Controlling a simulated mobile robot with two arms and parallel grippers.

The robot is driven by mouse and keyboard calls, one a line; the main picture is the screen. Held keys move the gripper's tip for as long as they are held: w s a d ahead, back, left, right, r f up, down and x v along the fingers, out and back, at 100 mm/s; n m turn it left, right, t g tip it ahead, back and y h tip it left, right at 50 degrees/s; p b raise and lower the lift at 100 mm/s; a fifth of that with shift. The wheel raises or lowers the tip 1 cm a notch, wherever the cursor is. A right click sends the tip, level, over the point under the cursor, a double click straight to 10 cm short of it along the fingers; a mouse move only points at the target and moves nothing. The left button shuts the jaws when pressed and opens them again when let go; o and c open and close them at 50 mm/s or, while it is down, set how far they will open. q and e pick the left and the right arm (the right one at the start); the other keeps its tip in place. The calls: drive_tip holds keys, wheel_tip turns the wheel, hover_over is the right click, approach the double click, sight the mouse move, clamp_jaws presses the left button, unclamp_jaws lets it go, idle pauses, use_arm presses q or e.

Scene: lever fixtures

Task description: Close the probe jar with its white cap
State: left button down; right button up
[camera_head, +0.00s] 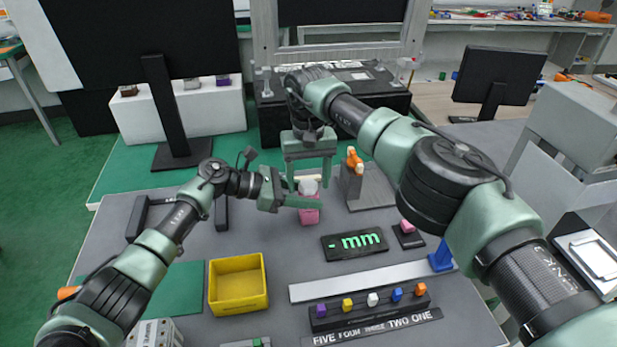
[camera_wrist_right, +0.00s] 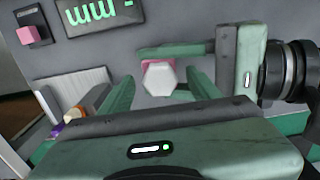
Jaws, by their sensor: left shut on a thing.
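The pink probe jar (camera_head: 309,215) stands on the grey table in the head view. The white cap (camera_head: 308,187) shows at its top; I cannot tell how firmly it sits. My left gripper (camera_head: 306,200) comes in from the left and is shut on the jar. My right gripper (camera_head: 309,172) points down from above, its fingers open on either side of the cap. In the right wrist view the hexagonal white cap (camera_wrist_right: 159,79) lies between the right fingers, with gaps on both sides. The pink jar (camera_wrist_right: 152,64) is mostly hidden behind it.
A grey block with an orange lever (camera_head: 353,160) stands just right of the jar. A black "- mm" display (camera_head: 355,244) lies in front. A yellow bin (camera_head: 238,285) and a row of coloured knobs (camera_head: 372,299) are nearer.

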clamp_jaws()
drive_tip(key=m, duration=0.3)
drive_tip(key=shift+o, duration=0.5)
unclamp_jaws()
drive_tip(key=shift+r, duration=2.3)
